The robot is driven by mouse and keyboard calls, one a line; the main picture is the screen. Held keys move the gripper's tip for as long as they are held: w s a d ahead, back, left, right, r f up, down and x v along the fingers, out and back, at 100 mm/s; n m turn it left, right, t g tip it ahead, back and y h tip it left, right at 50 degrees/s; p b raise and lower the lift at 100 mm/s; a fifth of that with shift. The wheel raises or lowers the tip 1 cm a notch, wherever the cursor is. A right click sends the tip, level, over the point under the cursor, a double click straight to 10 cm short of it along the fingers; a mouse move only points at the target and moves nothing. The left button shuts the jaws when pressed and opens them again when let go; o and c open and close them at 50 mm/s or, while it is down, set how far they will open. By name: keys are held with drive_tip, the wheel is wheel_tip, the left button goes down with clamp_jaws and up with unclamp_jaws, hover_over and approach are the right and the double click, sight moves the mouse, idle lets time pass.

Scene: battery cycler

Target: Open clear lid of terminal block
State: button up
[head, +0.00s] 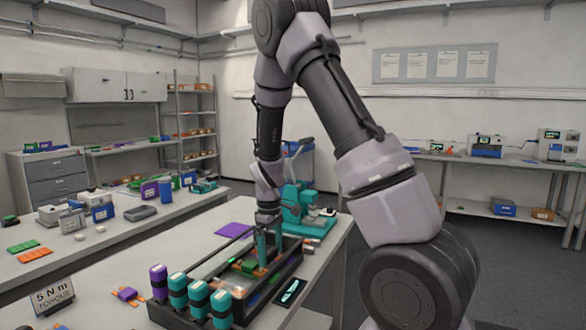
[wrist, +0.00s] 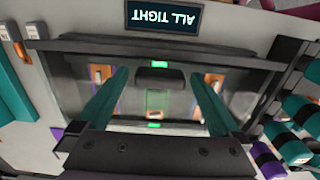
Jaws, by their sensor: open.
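The terminal block (head: 255,293) is a dark-framed box on the near bench in the head view, with orange and green parts inside. In the wrist view its dark frame (wrist: 150,47) fills the middle. The clear lid (wrist: 135,100) shows as a hazy sheet over the inside, apparently lying down over it; its edges are hard to make out. A dark tab-like piece (wrist: 160,77) sits between my fingertips. My gripper (wrist: 160,85) is open, its two teal fingers on either side of that piece, with no visible contact. In the head view my gripper (head: 267,246) points down over the block.
Several purple and teal handles (head: 199,297) stand at the block's near end. A small display (wrist: 163,16) reading "ALL TIGHT" lies beside the block. A teal machine (head: 308,222) stands behind it. A torque sign (head: 52,300) stands at left.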

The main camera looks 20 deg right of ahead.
drive_tip(key=s+d+r+m+t+y, duration=0.1)
drive_tip(key=s+d+r+m, duration=0.1)
drive_tip(key=r, duration=1.1)
drive_tip(key=s+d+r+m+t+y, duration=0.1)
drive_tip(key=s+r+m, duration=0.4)
drive_tip(key=r, duration=0.8)
drive_tip(key=shift+s+d+t+y, duration=0.35)
drive_tip(key=shift+s+t, duration=0.45)
drive_tip(key=shift+s, duration=0.2)
